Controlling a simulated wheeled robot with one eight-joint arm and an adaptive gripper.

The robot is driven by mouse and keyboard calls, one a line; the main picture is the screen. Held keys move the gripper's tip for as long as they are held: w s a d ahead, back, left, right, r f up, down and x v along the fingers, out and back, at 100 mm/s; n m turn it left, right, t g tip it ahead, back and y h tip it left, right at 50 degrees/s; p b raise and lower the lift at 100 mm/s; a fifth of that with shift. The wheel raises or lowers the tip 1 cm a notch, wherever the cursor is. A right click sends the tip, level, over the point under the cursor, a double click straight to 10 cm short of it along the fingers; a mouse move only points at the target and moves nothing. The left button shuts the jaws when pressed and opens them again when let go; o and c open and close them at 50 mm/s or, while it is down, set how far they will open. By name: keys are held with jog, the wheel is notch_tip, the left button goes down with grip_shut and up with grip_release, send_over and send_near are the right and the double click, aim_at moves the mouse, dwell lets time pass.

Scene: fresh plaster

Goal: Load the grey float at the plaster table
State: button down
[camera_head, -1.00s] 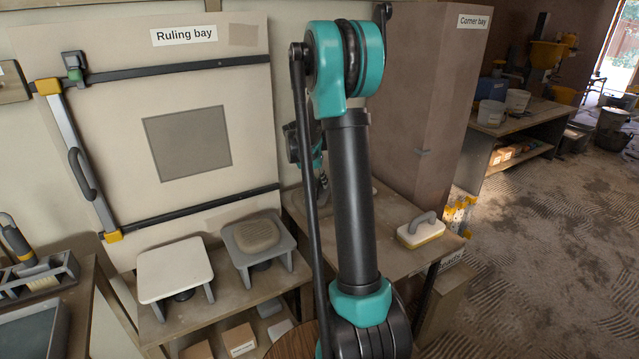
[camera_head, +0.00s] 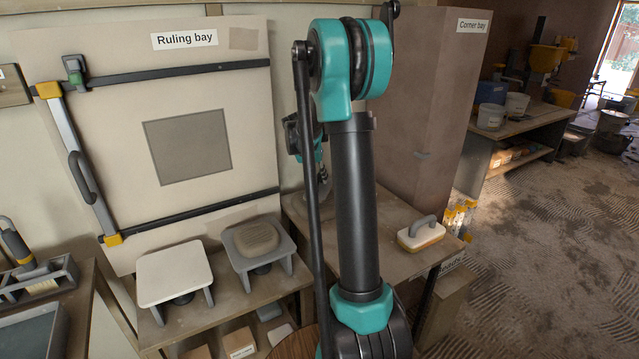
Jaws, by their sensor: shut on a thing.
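My gripper (camera_head: 322,172) is partly in view behind my own dark arm link, low over the back of the brown table right of the ruling bay. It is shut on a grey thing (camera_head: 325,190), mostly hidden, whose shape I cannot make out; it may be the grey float. On the same table (camera_head: 392,262), a float with a grey handle, white body and yellowish underside (camera_head: 421,235) lies near the front right edge, apart from my gripper. I cannot tell which surface is the plaster table.
The ruling bay board (camera_head: 200,105) stands at the left with a sliding bar (camera_head: 78,165). Before it are a white-topped stand (camera_head: 175,273) and a grey stand (camera_head: 238,262) bearing a brown pad (camera_head: 256,238). The corner bay column (camera_head: 430,110) rises behind the table. Open floor lies right.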

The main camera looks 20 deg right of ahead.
jog(key=shift+r, duration=1.65)
